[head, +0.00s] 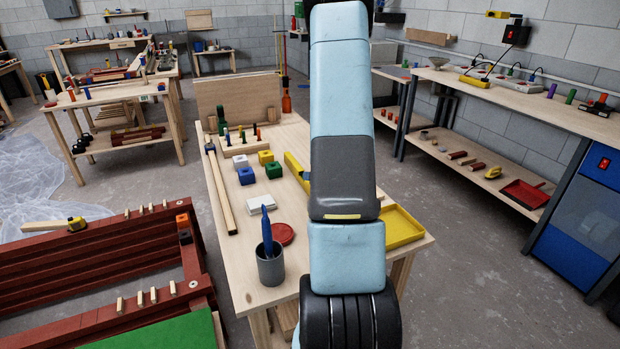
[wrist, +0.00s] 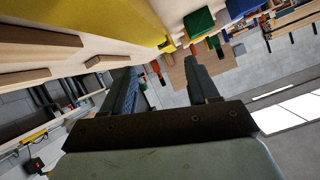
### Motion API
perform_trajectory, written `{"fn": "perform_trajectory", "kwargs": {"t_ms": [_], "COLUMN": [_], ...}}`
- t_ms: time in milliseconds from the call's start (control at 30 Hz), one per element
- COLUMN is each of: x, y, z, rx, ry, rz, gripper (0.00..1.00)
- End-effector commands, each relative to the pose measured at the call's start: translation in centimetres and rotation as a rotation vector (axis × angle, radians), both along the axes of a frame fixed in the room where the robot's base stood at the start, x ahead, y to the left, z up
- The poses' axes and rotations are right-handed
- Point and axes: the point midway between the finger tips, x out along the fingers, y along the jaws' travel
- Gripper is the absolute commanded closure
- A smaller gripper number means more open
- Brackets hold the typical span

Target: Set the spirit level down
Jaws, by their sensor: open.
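The spirit level appears to be the long yellow bar (head: 294,168) on the wooden workbench (head: 292,226). In the head view it lies to the right of the coloured blocks, and my arm hides its right part. A long yellow body (wrist: 122,20) at the top of the wrist view looks like the same bar, seen tilted. My gripper (wrist: 161,62) is open, with its two dark fingers apart and nothing visible between them. The yellow body is beyond the fingers, apart from them in the picture. In the head view my arm hides most of the gripper.
On the bench are blue (head: 246,175), green (head: 274,170) and yellow (head: 265,157) blocks, a white block (head: 261,203), a red disc (head: 282,234), a grey cup (head: 270,266) with a blue tool, and a yellow tray (head: 403,228). A long wooden batten (head: 222,190) lies along the left edge.

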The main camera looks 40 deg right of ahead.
Motion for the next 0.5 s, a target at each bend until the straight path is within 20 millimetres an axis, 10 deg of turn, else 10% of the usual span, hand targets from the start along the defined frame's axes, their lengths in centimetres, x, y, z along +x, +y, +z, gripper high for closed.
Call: {"fn": "perform_trajectory", "kwargs": {"t_ms": [500], "x": [-2.9], "y": [1.4], "z": [3.4], "rx": [-0.031], "ry": [0.025], "rz": [0.005], "gripper": [0.41]}}
